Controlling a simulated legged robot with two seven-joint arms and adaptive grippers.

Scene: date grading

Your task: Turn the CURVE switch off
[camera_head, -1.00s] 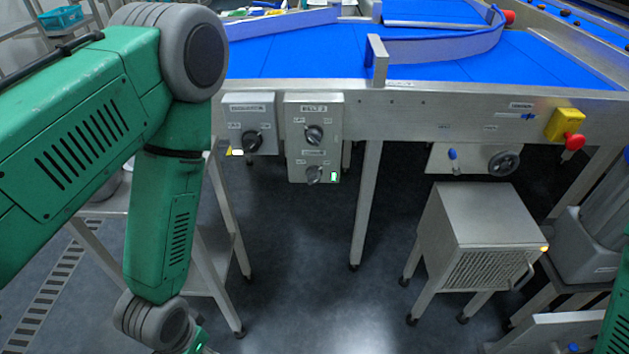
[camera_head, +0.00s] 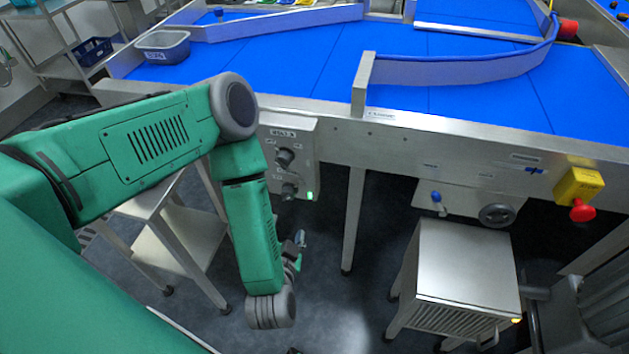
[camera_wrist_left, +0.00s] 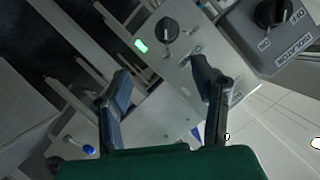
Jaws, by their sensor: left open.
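A grey control box (camera_head: 305,135) on the conveyor frame carries two dark rotary switches, an upper one (camera_head: 285,158) labelled for a belt and a lower one (camera_head: 289,191) beside a lit green lamp (camera_head: 310,195). A switch (camera_wrist_left: 167,30) beside the green lamp (camera_wrist_left: 141,46) shows in the left wrist view. My left gripper (camera_head: 299,250) is below the box in the head view. In the left wrist view my left gripper (camera_wrist_left: 163,84) is open and empty, its fingers apart from the switch. My right gripper is out of view.
A yellow box with a red button (camera_head: 582,209), a handwheel (camera_head: 497,214) and a metal cabinet (camera_head: 468,265) stand to the right.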

